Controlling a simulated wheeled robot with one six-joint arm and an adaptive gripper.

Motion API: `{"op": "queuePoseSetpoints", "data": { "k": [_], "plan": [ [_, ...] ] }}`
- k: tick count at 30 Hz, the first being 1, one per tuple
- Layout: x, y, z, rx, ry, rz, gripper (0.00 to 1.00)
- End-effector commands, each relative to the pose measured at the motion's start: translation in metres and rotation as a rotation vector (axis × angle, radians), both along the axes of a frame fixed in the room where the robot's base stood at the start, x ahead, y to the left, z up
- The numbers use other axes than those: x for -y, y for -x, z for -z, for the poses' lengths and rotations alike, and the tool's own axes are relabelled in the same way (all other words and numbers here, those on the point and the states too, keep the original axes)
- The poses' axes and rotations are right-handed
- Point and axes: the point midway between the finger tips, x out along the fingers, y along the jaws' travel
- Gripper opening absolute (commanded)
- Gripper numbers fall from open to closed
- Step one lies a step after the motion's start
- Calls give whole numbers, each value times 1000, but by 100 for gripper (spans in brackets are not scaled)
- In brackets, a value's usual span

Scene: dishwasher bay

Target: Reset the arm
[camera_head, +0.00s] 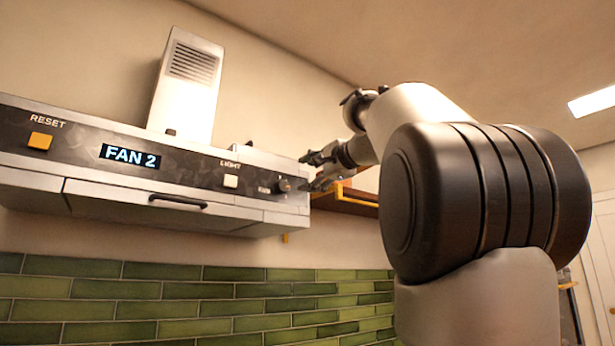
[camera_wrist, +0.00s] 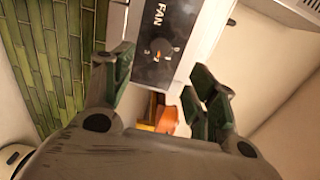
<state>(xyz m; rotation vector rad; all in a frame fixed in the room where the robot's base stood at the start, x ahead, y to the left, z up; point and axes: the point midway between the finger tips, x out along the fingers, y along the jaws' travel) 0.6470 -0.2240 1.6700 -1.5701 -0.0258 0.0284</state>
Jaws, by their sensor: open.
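My arm rises at the right of the head view and reaches back toward the right end of a range hood. My gripper (camera_head: 318,170) is near the hood's fan knob (camera_head: 283,185). In the wrist view my gripper (camera_wrist: 160,82) is open, with its fingers apart and nothing between them. The fan knob (camera_wrist: 158,50) shows ahead of the fingertips, beside the word FAN. The gripper looks apart from the knob, though the exact gap is hard to tell.
The hood panel (camera_head: 200,172) carries an orange RESET button (camera_head: 40,141), a display (camera_head: 130,156) reading FAN 2 and a LIGHT button (camera_head: 231,181). A wooden shelf (camera_head: 345,200) with a yellow rail is close behind the gripper. Green tiles (camera_head: 180,300) cover the wall below.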

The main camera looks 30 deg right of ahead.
Motion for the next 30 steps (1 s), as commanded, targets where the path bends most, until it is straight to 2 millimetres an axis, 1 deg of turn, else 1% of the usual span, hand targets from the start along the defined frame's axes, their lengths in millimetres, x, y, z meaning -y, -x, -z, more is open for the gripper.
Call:
{"op": "queuePoseSetpoints", "data": {
  "k": [13,16,17,20,21,23,24,26,27,29,30],
  "plan": [
    [0,0,0,0,10,0,58],
    [1,0,2,-7,103,2,58],
    [5,-1,11,-30,162,10,58],
    [28,-7,71,-171,312,27,58],
    [36,-6,102,-241,376,26,58],
    [41,0,152,-353,475,3,58],
    [41,6,185,-426,543,-26,58],
    [37,18,235,-528,639,-85,58],
    [31,27,267,-593,706,-136,58],
    [22,44,314,-683,801,-219,58],
    [14,57,344,-737,864,-282,58]
  ]
}}
